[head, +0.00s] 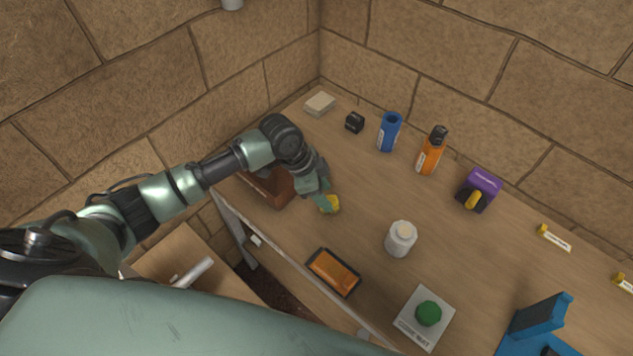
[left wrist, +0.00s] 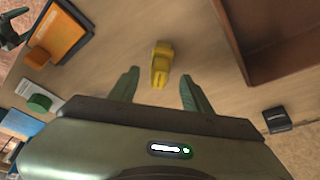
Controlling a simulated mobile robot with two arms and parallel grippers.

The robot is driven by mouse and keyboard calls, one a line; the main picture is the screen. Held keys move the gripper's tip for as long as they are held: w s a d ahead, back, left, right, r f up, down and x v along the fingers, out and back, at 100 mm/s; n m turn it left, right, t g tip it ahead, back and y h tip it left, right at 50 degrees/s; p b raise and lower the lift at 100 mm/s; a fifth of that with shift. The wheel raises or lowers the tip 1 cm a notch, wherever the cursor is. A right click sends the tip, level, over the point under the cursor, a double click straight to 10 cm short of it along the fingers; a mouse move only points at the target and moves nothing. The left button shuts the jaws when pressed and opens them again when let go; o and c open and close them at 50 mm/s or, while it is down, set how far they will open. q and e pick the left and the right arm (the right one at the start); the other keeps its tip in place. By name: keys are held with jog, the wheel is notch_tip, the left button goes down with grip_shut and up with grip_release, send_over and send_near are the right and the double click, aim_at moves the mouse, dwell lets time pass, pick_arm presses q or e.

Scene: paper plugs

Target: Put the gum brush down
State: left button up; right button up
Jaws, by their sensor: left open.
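A small yellow object (head: 329,203), which I take to be the gum brush, lies on the wooden table near the brown box. In the left wrist view the yellow piece (left wrist: 161,63) shows just beyond and between the fingertips, with bare table around it. My left gripper (head: 322,192) is right above it in the head view and hides part of it. The left jaws (left wrist: 157,86) are apart with a gap between them, and nothing is clamped. A dark shape cut off at the left wrist view's upper left may be my right gripper (left wrist: 10,36); its jaws are unclear.
A brown box (head: 268,188) stands close by, partly behind my left arm. A black tray with an orange pad (head: 333,272) lies near the front edge. A white jar (head: 400,239) and green button (head: 428,313) are to the right. Blue (head: 389,132) and orange (head: 430,153) bottles stand behind.

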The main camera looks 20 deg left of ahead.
pick_arm(q)
jog(key=v, duration=0.6)
jog(key=shift+r+b, duration=0.3)
jog(key=shift+b, duration=0.05)
jog(key=shift+s, duration=0.15)
